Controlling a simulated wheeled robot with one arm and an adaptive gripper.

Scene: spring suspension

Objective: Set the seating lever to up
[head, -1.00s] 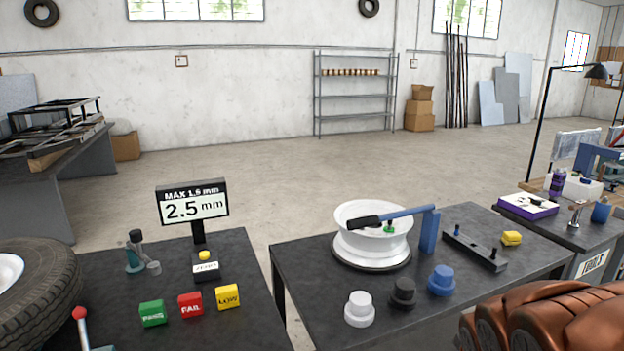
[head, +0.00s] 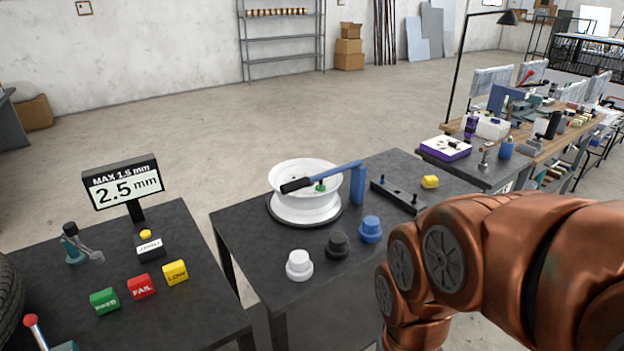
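A blue lever arm with a black grip (head: 297,185) reaches from a blue post (head: 358,184) over a white wheel rim (head: 306,205). The arm lies close to level, its grip end slightly lower and to the left. A green piece (head: 320,187) sits under the arm at the rim's middle. Another lever, with a red knob (head: 31,320), stands at the lower left edge, its base partly cut off. No label shows which is the seating lever. My copper arm fills the lower right; my gripper is out of view.
White, black and blue knobs (head: 370,229) stand along the middle table's front. The left table holds a display reading 2.5 mm (head: 122,186) and green, red and yellow blocks.

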